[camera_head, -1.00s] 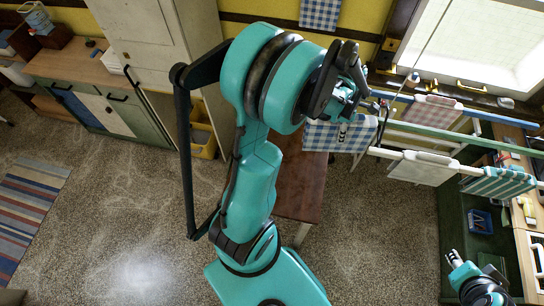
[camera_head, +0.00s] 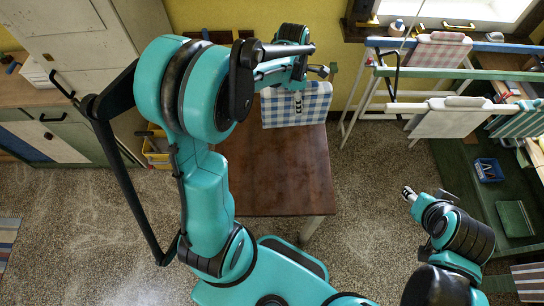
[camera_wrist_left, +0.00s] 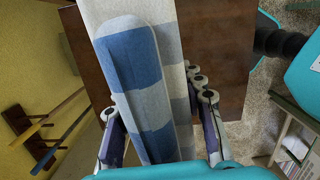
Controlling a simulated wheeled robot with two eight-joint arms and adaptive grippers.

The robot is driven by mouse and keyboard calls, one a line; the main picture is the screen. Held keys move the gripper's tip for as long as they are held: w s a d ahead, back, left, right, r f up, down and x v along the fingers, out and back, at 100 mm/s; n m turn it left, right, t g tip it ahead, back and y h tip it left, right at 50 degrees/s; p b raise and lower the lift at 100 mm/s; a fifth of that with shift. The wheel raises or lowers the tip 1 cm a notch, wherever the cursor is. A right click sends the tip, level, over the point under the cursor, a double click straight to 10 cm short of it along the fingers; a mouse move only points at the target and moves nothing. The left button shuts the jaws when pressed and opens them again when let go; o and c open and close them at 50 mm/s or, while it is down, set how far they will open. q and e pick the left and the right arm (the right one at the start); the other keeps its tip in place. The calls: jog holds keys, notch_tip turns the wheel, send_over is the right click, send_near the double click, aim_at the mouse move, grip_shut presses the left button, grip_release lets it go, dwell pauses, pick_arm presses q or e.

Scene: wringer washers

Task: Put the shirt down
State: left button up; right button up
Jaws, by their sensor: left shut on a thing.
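The shirt shows as a blue-and-white checked cloth (camera_head: 315,108) in the head view. It also fills the middle of the left wrist view (camera_wrist_left: 140,85), with a thick folded part. My left gripper (camera_head: 297,92) is shut on it, with fingers on either side of the cloth in the left wrist view. The cloth is at the far end of a brown wooden table (camera_head: 280,185); I cannot tell whether it touches the top. My right gripper (camera_head: 409,193) is at the right, away from the shirt, and its opening is too small to judge.
A drying rack (camera_head: 430,72) with hanging cloths, including a white one (camera_head: 450,120), stands right of the table. A yellow bin (camera_head: 156,148) and a white cabinet (camera_head: 70,35) are at the left. The visible tabletop is bare.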

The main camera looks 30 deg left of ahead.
pick_arm(q)
notch_tip(320, 180, down, 8)
jog(key=w+d+r+m+b, duration=0.1)
jog(key=w+d+b, duration=0.1)
jog(key=b, duration=0.5)
jog(key=s+a+f+b, duration=0.4)
jog(key=s+a+f, duration=0.2)
jog(key=s+f, duration=0.4)
jog(key=shift+s+f, duration=0.2)
jog(key=shift+f, duration=0.65)
pick_arm(e)
notch_tip(320, 180, down, 13)
jog(key=shift+a, duration=0.25)
pick_arm(q)
jog(key=shift+f, duration=0.15)
jog(key=o, duration=1.1)
pick_arm(e)
jog(key=shift+f, duration=0.15)
